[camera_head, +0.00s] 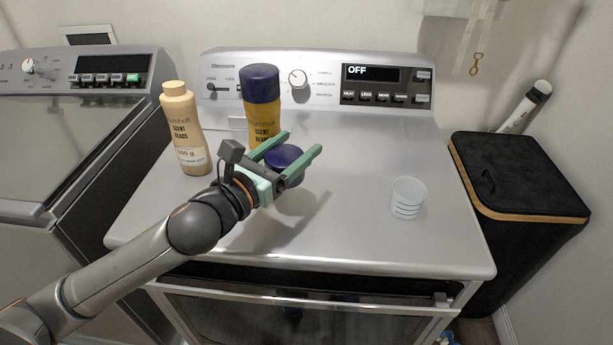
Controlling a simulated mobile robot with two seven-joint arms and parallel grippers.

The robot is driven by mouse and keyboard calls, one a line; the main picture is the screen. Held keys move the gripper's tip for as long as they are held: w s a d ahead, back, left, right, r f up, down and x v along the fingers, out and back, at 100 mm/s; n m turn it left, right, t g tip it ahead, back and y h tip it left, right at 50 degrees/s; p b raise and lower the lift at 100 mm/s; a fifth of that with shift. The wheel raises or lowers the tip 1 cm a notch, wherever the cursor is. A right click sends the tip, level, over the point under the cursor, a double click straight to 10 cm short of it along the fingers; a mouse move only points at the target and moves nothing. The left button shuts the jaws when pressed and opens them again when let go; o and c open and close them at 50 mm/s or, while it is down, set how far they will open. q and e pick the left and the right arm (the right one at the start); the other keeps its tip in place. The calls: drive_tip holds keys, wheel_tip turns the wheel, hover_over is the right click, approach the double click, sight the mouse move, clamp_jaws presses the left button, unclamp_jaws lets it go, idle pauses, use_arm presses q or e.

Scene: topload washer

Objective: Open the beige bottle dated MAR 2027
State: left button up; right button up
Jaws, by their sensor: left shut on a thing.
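The beige bottle (186,130) stands upright at the left of the silver washer top, with a beige cap (174,88) on it. Its label reads scent beads; the small print low on it is too small to read surely. My left gripper (301,143) is to the right of this bottle and apart from it. Its green fingers are shut on a dark purple round-topped thing (285,157). The fingers hide much of that thing, so I cannot tell its full shape. My right gripper is not in view.
A yellow bottle (263,118) with a purple cap stands behind my left gripper, near the control panel (320,80). A clear measuring cup (408,198) stands at the right. A black hamper (520,180) is beside the washer. The washer top between gripper and cup is clear.

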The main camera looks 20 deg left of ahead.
use_arm(q)
drive_tip(key=w+f, duration=0.1)
drive_tip(key=f, duration=0.1)
drive_tip(key=w+d+f, duration=0.1)
drive_tip(key=w+f, duration=0.1)
drive_tip(key=shift+b, duration=0.3)
wheel_tip(320, 180, down, 2)
drive_tip(key=shift+w+d+f+b, duration=0.1)
drive_tip(key=shift+f+b, duration=0.15)
drive_tip(key=shift+b, duration=0.15)
drive_tip(key=shift+f, duration=0.35)
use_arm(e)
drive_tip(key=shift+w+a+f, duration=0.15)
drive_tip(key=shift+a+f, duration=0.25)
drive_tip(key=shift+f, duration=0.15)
use_arm(q)
drive_tip(key=o, duration=1.5)
drive_tip(key=shift+f, duration=0.15)
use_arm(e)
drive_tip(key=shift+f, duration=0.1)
use_arm(q)
drive_tip(key=b+v, duration=0.1)
drive_tip(key=v, duration=0.9)
drive_tip(key=shift+v, duration=1.05)
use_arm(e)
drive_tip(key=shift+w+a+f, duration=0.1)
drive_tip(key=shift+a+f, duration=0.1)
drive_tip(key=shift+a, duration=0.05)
